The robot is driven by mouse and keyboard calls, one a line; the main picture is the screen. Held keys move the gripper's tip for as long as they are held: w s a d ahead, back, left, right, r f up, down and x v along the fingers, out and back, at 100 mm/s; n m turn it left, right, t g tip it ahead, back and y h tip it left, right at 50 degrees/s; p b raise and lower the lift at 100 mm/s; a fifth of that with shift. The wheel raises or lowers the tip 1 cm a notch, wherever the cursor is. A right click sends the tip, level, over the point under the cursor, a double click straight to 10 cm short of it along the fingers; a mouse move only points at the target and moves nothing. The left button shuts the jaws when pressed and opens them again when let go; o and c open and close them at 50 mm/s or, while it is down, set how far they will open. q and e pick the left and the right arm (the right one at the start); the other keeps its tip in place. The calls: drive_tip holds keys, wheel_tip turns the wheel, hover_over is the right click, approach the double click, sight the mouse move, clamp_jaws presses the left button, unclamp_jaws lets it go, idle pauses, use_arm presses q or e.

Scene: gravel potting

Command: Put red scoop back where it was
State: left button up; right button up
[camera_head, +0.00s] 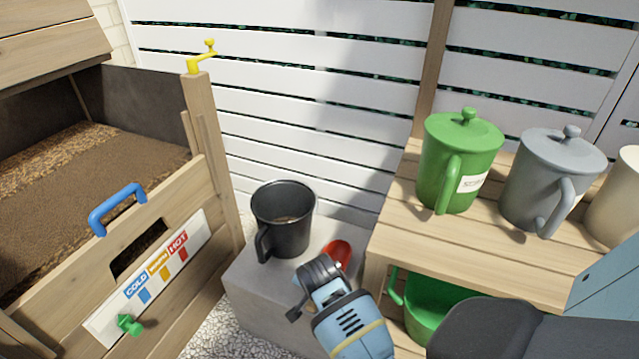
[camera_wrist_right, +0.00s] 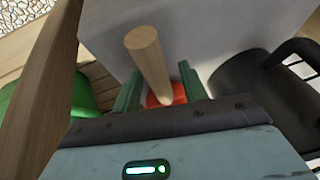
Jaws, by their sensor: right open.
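The red scoop (camera_head: 338,252) rests on a grey block (camera_head: 246,290), just right of a black pot with a handle (camera_head: 285,222). My right gripper (camera_head: 318,275) is over the scoop and hides part of it in the head view. In the right wrist view, the gripper's green fingers (camera_wrist_right: 158,90) are open on either side of the scoop. Its wooden handle (camera_wrist_right: 146,58) points up toward the camera between them, and its red part (camera_wrist_right: 166,99) shows below. I cannot tell whether the fingers touch it. My left gripper is not in view.
A wooden shelf (camera_head: 400,225) stands close on the right, with green (camera_head: 458,160) and grey (camera_head: 550,180) lidded jugs on top and a green container (camera_head: 430,310) below. A wooden bin (camera_head: 190,270) of brown material is on the left. A white slatted fence (camera_head: 300,100) is behind.

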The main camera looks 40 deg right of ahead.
use_arm(q)
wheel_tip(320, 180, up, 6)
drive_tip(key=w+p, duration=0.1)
drive_tip(key=p, duration=0.4)
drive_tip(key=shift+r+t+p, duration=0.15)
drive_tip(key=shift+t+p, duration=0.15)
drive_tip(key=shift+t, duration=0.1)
use_arm(e)
drive_tip(key=v, duration=1.2)
drive_tip(key=shift+s+f, duration=0.1)
drive_tip(key=shift+f, duration=0.05)
